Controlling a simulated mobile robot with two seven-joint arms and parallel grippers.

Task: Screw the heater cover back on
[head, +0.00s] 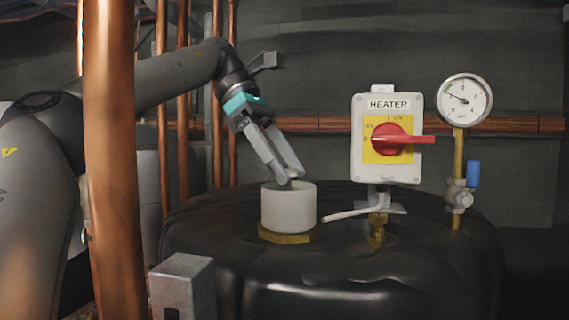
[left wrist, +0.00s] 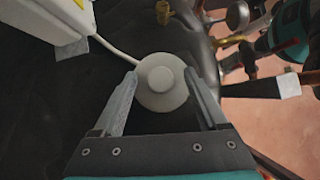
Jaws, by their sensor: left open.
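The heater cover (head: 288,207) is a white upright cylinder. It appears to sit on a brass hexagonal fitting (head: 287,237) on top of the black tank (head: 340,285). In the left wrist view the cover (left wrist: 162,83) is a round white cap with a raised centre. My left gripper (head: 290,176) points down at the cover's top from the upper left. It is open, with its fingertips just at or above the rim; contact cannot be told. In the left wrist view its fingers (left wrist: 163,76) show on either side of the cover. The cover's threads are hidden. My right gripper does not show clearly.
A white heater switch box (head: 370,165) with a red handle stands right of the cover, its white cable running towards it. A pressure gauge (head: 465,100) and blue-handled valve (head: 473,173) stand further right. Copper pipes (head: 112,150) rise at the left. A grey block (head: 183,287) stands in front.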

